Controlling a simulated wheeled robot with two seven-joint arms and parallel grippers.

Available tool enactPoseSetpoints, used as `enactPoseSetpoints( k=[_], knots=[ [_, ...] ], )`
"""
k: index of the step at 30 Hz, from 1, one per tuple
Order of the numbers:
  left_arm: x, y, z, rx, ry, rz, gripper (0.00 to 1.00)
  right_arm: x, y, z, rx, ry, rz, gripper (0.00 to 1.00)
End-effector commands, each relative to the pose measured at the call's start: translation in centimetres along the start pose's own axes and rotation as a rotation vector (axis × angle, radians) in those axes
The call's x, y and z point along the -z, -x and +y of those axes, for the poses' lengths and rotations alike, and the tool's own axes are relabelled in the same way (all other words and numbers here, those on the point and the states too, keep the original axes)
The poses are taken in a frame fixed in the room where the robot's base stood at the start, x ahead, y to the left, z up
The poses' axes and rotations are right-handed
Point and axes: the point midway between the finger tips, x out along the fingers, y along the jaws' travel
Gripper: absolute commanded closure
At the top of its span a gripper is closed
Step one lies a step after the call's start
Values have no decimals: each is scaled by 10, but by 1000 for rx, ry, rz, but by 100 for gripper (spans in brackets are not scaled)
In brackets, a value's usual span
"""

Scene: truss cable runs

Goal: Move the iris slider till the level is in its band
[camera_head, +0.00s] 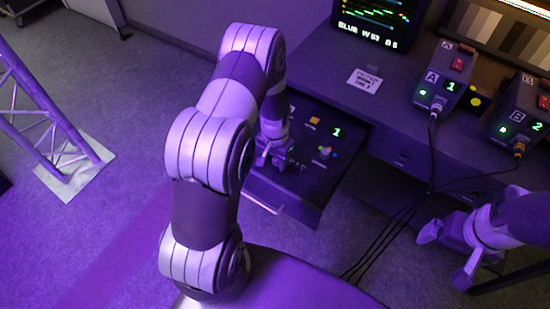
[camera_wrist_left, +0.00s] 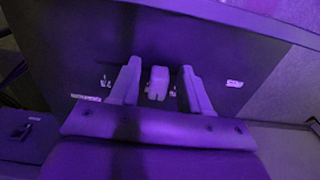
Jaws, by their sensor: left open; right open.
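My left gripper (camera_head: 271,157) is low over the dark panel (camera_head: 310,185) of a pulled-out drawer, partly hidden behind my left arm in the head view. In the left wrist view its two fingers stand open, one on each side of a small pale block (camera_wrist_left: 158,82), which looks like a slider knob. Gaps show between the block and both fingers. The monitor (camera_head: 370,18) shows a multicoloured trace and a text line beginning BLUE. My right gripper (camera_head: 448,254) is open and empty at the right, away from the panel.
The panel also has an orange button (camera_head: 314,121) and coloured knobs (camera_head: 326,152). Boxes A (camera_head: 443,75) and B (camera_head: 519,110) stand on the desk. Black cables (camera_head: 398,222) hang down near my right gripper. A truss (camera_head: 50,120) stands at the left.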

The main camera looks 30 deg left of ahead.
Motion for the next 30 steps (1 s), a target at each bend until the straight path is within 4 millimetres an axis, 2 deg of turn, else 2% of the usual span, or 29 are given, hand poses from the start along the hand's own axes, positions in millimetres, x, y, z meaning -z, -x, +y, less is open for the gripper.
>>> enactPoseSetpoints(
  k=[5, 6, 8, 9, 10, 22, 23, 25, 30],
  knots=[
    [0, 0, 0, 0, 0, 0, 53, 0, 0, 0, 0, 0, 0, 0],
    [0, 0, 0, 0, 0, 0, 60, 0, 0, 0, 0, 0, 0, 0],
    [0, 0, 0, 0, 0, 0, 79, 0, 0, 0, 0, 0, 0, 0],
    [0, 0, 0, 0, 0, 0, 92, 0, 0, 0, 0, 0, 0, 0],
    [0, 0, 0, 0, 0, 0, 100, 0, 0, 0, 0, 0, 0, 0],
    [0, 0, -1, 0, 0, -2, 100, 0, 3, 0, 0, 0, 0, 0],
    [-1, 0, -1, 0, 0, -2, 76, 0, 3, 0, 0, 0, 0, 0],
    [-1, 0, -1, 0, 0, -2, 53, 0, 3, 0, 0, 0, 0, 0],
    [0, 0, -1, 0, 0, -1, 53, 0, 3, 0, 0, 0, 0, 0]
  ],
)
